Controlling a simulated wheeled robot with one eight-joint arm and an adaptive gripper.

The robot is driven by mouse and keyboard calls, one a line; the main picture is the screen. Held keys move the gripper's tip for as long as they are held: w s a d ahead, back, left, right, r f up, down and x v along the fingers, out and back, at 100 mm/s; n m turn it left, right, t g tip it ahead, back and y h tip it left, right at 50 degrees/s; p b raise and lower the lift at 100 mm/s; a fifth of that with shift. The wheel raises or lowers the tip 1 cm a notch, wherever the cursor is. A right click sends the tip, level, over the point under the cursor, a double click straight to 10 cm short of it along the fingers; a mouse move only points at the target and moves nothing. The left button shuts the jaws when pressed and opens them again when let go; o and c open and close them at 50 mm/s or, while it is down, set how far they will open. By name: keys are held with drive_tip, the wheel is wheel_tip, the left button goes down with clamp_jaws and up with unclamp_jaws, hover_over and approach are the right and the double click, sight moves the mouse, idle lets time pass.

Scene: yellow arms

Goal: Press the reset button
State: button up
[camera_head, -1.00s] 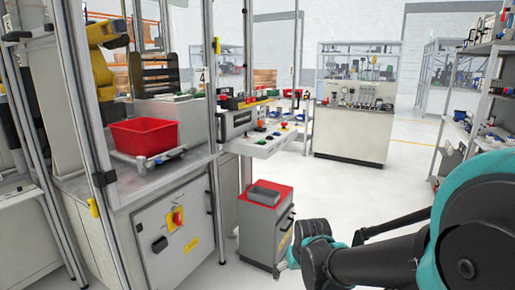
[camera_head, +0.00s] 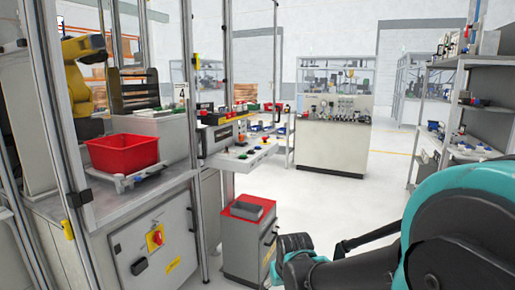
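A control console (camera_head: 233,160) with a sloped light panel stands left of centre at the workcell's right side. It carries several small coloured buttons, among them a red button (camera_head: 265,139). Labels are too small to read, so I cannot tell which one is the reset button. A red and yellow rotary switch (camera_head: 155,238) is on the grey cabinet door below the workcell. My arm enters at the lower right, with black and teal links below and to the right of the console, apart from it. My gripper is not in view.
A grey drawer cabinet (camera_head: 233,245) with a red top (camera_head: 235,212) stands below the console. A red bin (camera_head: 123,153) and a yellow robot arm (camera_head: 84,46) are in the workcell. A bench (camera_head: 332,147) stands behind, shelves (camera_head: 470,110) at right. The floor between is clear.

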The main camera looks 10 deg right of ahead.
clamp_jaws()
idle(1.4)
